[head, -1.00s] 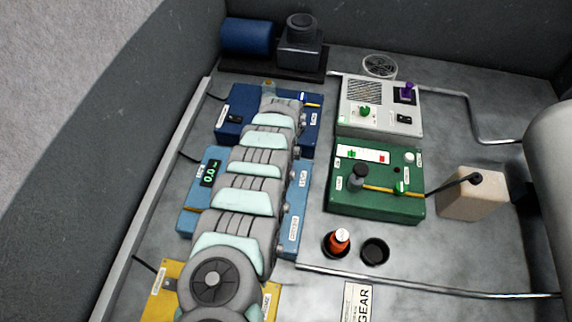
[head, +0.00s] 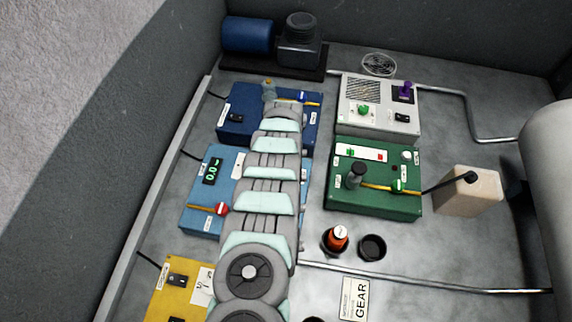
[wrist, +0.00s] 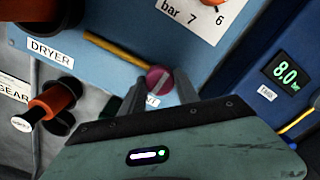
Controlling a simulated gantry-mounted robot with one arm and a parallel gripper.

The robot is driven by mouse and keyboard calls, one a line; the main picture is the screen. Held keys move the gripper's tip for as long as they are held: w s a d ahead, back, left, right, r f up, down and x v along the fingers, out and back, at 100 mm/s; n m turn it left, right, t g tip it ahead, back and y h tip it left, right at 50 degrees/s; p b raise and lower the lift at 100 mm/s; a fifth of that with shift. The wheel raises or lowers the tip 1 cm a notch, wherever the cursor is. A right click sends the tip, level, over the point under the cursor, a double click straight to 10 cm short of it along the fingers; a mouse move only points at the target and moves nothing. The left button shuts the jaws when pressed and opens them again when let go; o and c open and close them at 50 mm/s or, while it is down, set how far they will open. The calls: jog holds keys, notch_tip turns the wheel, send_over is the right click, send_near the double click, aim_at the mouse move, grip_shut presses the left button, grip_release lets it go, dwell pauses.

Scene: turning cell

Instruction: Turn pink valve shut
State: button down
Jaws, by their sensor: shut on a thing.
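The pink valve (wrist: 159,80) is a round knob with a pale diagonal stripe, on a blue panel (wrist: 95,20) labelled DRYER in the wrist view. A yellow pipe (wrist: 115,48) runs from the knob to the upper left. My gripper (wrist: 160,90) has one finger on each side of the knob and is shut on it. A label below the knob is partly hidden by the fingers. In the head view my arm covers the pink valve and the fingertips cannot be made out.
In the head view, a green box (head: 375,205), a grey box (head: 378,125) and a black cup (head: 372,247) stand right of my arm.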

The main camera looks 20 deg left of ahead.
jog(key=shift+n, duration=0.4)
jog(key=c, duration=0.9)
grip_release()
notch_tip(320, 180, up, 11)
jog(key=p, duration=0.1)
jog(key=shift+f, duration=0.15)
dwell(0.5)
